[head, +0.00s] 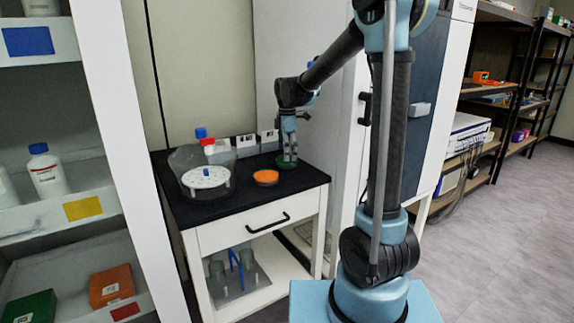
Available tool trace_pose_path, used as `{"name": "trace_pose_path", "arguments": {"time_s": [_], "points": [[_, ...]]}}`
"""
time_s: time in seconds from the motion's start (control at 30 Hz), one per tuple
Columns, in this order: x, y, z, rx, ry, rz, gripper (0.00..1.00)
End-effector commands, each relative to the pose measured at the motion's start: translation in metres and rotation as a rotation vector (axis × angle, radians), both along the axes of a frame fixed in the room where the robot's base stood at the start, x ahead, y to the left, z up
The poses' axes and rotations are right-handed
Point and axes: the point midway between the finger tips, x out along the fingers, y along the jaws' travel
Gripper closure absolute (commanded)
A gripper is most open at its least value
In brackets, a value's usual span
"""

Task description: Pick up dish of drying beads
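A small shallow dish filled with orange material (265,178) sits on the black top of a white cabinet, near its front right part. A dark green round dish or disc (287,164) lies just behind it and to its right. The pictures do not show which one holds the drying beads. My gripper (288,156) points straight down right over the green one, its fingertips at or close to it. The gripper is behind and right of the orange dish and apart from it. The fingers are too small to tell their opening or any contact.
A clear vessel with a white perforated plate (205,178) stands left of the dishes. Small white boxes (245,141) line the back of the black top (240,197). A white shelf with bottles is at left. A tall white appliance stands behind my arm at right.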

Motion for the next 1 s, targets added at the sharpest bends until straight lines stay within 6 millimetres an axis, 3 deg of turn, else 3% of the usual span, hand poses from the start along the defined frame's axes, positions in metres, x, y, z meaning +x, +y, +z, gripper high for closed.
{"name": "trace_pose_path", "arguments": {"time_s": [0.17, 0.43, 0.67, 1.0], "points": [[0.0, 0.0, -0.016, 0.0, 0.0, 0.0, 0.01], [0.0, 0.0, -0.018, 0.0, 0.0, 0.0, 0.01], [0.0, 0.0, -0.018, 0.0, 0.0, 0.0, 0.5], [0.0, 0.0, -0.017, 0.0, 0.0, 0.0, 0.5]]}}
